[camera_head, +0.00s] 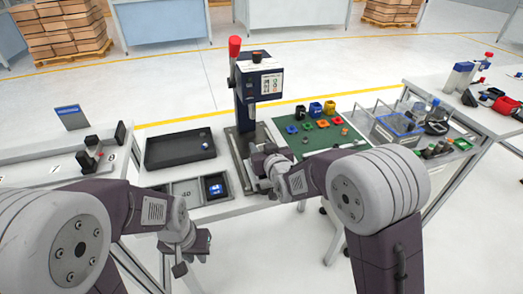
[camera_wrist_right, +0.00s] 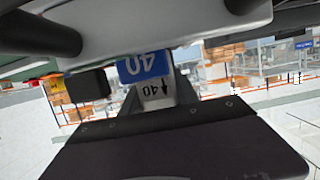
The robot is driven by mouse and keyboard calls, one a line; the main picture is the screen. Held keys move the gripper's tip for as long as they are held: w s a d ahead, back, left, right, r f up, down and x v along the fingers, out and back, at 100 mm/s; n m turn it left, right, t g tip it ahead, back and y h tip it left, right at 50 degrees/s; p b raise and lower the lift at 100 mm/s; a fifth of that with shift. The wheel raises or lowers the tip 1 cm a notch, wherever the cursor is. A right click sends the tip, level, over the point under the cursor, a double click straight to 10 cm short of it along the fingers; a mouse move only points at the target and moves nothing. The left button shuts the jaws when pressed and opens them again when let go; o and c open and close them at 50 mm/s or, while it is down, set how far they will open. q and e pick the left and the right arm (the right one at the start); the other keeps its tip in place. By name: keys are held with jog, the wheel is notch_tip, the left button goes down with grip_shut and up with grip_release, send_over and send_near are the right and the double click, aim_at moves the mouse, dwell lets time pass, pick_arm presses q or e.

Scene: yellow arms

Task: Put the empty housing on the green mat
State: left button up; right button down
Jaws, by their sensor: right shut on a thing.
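The green mat (camera_head: 297,147) lies on the table right of the press in the head view, with several small coloured parts on it. My right gripper (camera_head: 263,168) is at the foot of the press, beside the mat's left edge. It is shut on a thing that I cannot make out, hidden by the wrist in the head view. I cannot pick out the empty housing for certain. My left gripper (camera_head: 192,256) is open and empty in front of the table.
The dark press (camera_head: 260,82) with a red-knobbed lever stands behind my right gripper. A black tray (camera_head: 165,152) and a grey divided tray (camera_head: 187,187) lie left of it. Coloured cups (camera_head: 315,109) stand at the mat's far edge. A clear bin (camera_head: 397,128) stands at the right.

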jog(key=shift+f, duration=0.65)
jog(key=c, duration=0.9)
grip_release()
jog(key=shift+r, duration=0.1)
